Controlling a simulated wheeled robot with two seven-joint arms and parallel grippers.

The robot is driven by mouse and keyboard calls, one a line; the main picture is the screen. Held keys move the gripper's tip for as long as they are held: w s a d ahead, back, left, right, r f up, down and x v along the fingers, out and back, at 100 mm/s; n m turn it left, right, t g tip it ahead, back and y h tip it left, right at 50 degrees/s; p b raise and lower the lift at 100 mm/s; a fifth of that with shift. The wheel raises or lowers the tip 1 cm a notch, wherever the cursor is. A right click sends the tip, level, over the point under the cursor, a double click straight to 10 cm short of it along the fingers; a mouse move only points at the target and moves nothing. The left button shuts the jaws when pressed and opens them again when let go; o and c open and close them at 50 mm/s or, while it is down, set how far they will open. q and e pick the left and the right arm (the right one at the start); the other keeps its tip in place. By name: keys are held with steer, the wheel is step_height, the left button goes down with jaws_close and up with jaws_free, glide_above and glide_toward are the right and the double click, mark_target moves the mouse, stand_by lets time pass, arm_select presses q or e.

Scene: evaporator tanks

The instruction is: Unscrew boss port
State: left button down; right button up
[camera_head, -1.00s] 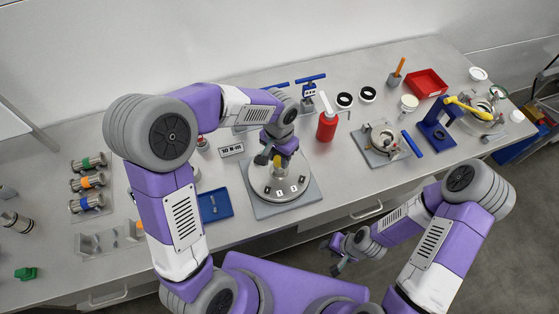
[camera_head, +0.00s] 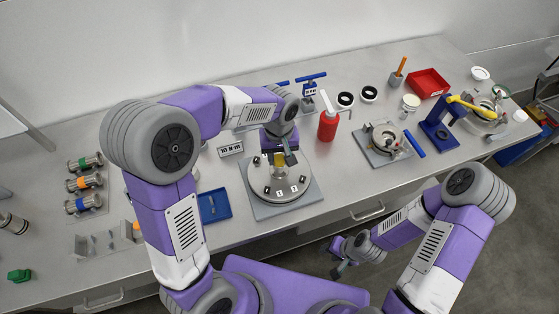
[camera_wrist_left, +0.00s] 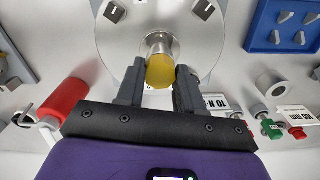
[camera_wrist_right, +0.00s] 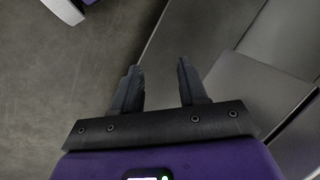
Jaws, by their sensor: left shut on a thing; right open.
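The boss port is a short metal neck with a yellow hexagonal cap (camera_head: 280,160), standing on a round grey lid (camera_head: 262,184) on a square plate. The yellow cap also shows in the left wrist view (camera_wrist_left: 160,71), with the metal neck (camera_wrist_left: 159,42) beyond it. My left gripper (camera_wrist_left: 160,67) has one finger on each side of the cap and is shut on it, above the lid. The exact contact is partly hidden by the fingers. My right gripper (camera_wrist_right: 158,65) is open and empty, in front of the bench, low over the floor; it also shows in the head view (camera_head: 338,268).
A red bottle (camera_head: 327,126) stands right of the plate. A blue tray (camera_head: 214,206) lies to its left, and a "10 N·m" sign (camera_head: 231,150) behind. A second fixture (camera_head: 384,143) and a blue stand (camera_head: 438,133) are further right.

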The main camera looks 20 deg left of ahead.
arm_select(q)
steer(key=shift+n, duration=0.7)
steer(key=n, duration=0.5)
steer(key=c, duration=1)
jaws_free()
